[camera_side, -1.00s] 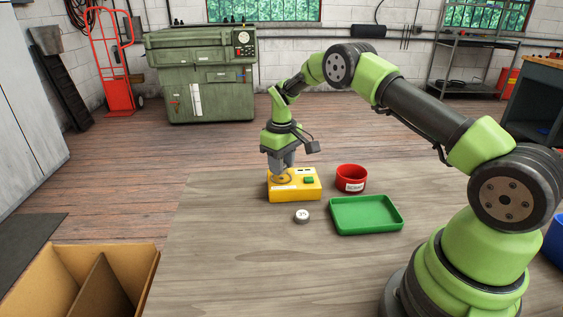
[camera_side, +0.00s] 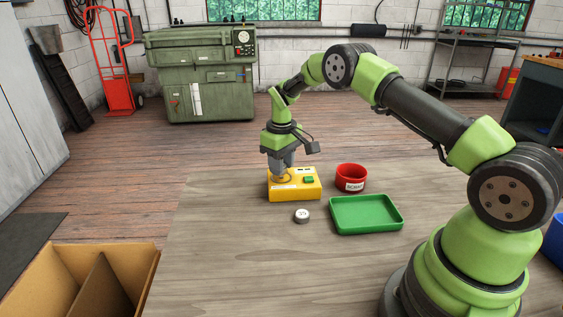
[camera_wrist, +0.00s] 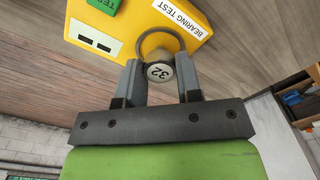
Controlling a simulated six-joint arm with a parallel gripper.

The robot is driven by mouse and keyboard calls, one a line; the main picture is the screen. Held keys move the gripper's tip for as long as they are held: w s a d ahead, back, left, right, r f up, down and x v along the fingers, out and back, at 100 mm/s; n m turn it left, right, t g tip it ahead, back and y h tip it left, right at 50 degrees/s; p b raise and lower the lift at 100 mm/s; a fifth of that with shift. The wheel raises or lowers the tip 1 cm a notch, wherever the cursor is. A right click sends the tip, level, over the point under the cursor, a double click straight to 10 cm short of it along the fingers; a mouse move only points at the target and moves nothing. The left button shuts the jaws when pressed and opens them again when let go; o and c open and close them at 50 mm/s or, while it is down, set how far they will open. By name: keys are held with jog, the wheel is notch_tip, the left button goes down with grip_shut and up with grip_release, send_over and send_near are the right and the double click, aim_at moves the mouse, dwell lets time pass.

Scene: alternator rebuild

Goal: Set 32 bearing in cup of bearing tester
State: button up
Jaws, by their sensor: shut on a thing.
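The yellow bearing tester (camera_side: 308,191) stands on the wooden bench, with a green button on its top. In the wrist view the tester (camera_wrist: 190,14) shows its "BEARING TEST" label and the rounded rim of its cup (camera_wrist: 162,34). My gripper (camera_wrist: 158,73) is shut on the 32 bearing (camera_wrist: 159,72), whose marked face shows between the fingers. The bearing is at the cup, overlapping its rim in this view; I cannot tell whether it touches the cup floor. In the side view my gripper (camera_side: 281,173) points down over the tester's left part, and its fingers hide the bearing.
A second small round bearing (camera_side: 302,216) lies on the bench in front of the tester. An empty green tray (camera_side: 367,229) is to the right, with a red labelled bowl (camera_side: 351,172) behind it. A divided cardboard box (camera_side: 142,275) is at front left. The front bench is clear.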

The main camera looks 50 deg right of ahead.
jog(key=shift+f, duration=0.15)
jog(key=shift+f, duration=0.5)
jog(key=shift+f, duration=0.3)
dwell(0.6)
jog(key=o, duration=1)
jog(key=shift+r, duration=4.05)
